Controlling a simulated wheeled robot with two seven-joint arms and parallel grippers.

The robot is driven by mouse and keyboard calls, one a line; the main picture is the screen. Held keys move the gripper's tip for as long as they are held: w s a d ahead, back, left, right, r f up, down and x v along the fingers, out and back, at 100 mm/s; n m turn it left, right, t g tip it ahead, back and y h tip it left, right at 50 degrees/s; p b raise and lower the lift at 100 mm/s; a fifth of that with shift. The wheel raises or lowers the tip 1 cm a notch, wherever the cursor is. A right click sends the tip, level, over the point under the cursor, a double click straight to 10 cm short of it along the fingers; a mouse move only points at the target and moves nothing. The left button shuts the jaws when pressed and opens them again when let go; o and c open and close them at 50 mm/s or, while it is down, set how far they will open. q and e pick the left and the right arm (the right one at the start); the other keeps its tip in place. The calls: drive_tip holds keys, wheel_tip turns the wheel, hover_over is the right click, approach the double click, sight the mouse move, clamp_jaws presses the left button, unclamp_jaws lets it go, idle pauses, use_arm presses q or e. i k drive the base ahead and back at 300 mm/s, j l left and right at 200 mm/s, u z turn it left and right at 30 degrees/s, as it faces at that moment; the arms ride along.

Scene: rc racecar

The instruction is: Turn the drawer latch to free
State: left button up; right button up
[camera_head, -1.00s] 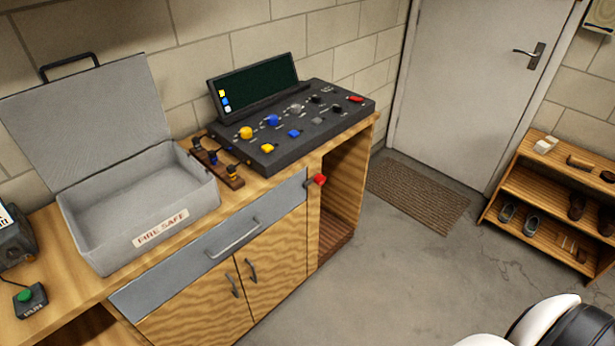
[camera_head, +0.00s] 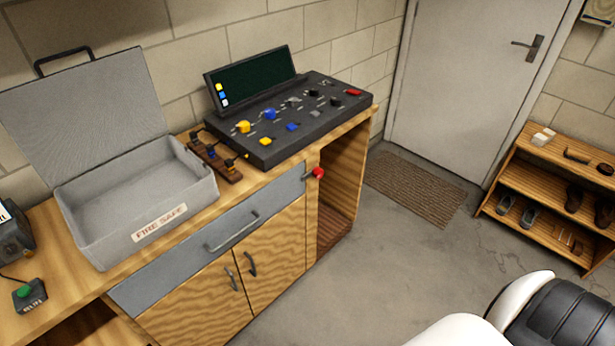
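The drawer (camera_head: 208,240) has a grey front with a bar handle (camera_head: 232,231) and sits shut under the wooden bench top. A red knob (camera_head: 318,173), which looks like the drawer latch, is on the cabinet front just right of the drawer. Its exact turn is too small to tell. A white and black part of my own arm (camera_head: 545,310) shows at the lower right, well away from the knob. Neither of my grippers is in view.
An open, empty grey fire safe (camera_head: 133,195) and a dark control console (camera_head: 290,120) stand on the bench. A green button box (camera_head: 29,294) is at left. A shoe shelf (camera_head: 548,190) stands at right.

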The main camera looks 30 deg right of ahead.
sight(316, 172)
drive_tip(key=i+l+u, duration=0.1)
drive_tip(key=l+u, duration=0.65)
drive_tip(key=l, duration=0.15)
